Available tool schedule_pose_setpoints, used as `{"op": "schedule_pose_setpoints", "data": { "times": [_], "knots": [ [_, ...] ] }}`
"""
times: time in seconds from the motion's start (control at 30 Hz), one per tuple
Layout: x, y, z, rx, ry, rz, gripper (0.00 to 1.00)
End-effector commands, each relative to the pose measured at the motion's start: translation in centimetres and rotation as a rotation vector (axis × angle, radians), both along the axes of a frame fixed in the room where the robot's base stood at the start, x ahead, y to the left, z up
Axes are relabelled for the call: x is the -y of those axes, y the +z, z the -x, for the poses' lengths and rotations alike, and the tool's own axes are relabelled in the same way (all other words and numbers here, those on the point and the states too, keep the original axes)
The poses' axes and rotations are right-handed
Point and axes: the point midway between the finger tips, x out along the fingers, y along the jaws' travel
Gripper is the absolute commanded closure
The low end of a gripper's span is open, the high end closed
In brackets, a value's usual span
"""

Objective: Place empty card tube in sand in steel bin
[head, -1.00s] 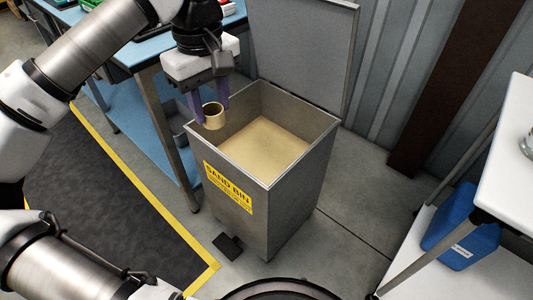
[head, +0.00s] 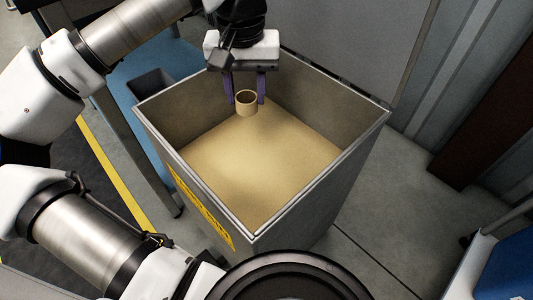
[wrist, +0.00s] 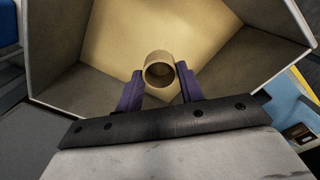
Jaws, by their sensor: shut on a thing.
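The empty card tube (head: 246,103) is a short tan cylinder with an open top. My gripper (head: 246,92) has its purple fingers shut on it, one on each side. The tube is upright or nearly so, inside the outline of the steel bin (head: 156,125) toward its back. The sand (head: 265,165) is a flat tan layer in the bin. In the wrist view the tube (wrist: 159,70) sits between the fingertips with sand behind it. I cannot tell whether its bottom edge touches the sand.
The bin's open lid (head: 360,40) stands up behind it, close to my wrist. A blue container (head: 512,268) is at the lower right. The sand around the tube is clear.

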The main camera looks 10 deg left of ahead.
Motion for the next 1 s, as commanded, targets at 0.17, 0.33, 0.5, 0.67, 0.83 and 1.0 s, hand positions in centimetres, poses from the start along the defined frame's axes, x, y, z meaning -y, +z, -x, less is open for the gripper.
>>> {"op": "schedule_pose_setpoints", "data": {
  "times": [0.17, 0.33, 0.5, 0.67, 0.83, 1.0],
  "knots": [
    [0.0, -2.1, 0.0, -0.001, -0.020, -0.001, 0.83],
    [0.0, -6.4, 0.1, -0.003, -0.020, 0.001, 0.83],
    [0.1, -11.0, 0.1, -0.002, -0.020, 0.000, 0.83],
    [0.1, -14.6, 0.1, -0.003, -0.020, 0.001, 0.83],
    [0.1, -16.3, 0.0, -0.001, -0.018, 0.001, 0.83],
    [0.1, -17.6, 0.1, -0.001, -0.019, 0.000, 0.83]
  ]
}}
